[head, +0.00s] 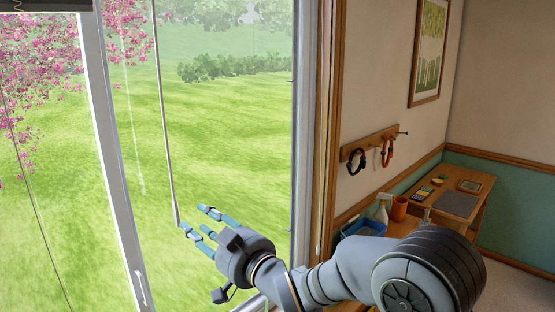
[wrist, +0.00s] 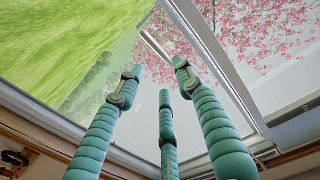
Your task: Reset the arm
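My gripper (head: 197,219) is in front of the window in the head view, with its blue-green fingers pointing up and left. In the wrist view my gripper (wrist: 156,82) shows three ribbed fingers standing apart, with nothing between them. A thin hanging rod (head: 164,110) comes down in front of the glass. Its lower end appears right beside the leftmost fingertip in the head view. I cannot tell whether they touch, and I do not make out the rod between the fingers in the wrist view.
The window frame (head: 113,150) has a handle (head: 141,288) low down. Right of it, a wall rack (head: 372,143) holds rings. A wooden desk (head: 466,221) bears a grey mat and an orange cup (head: 399,208); a blue bin (head: 362,228) is beside it. A picture (head: 429,50) hangs above.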

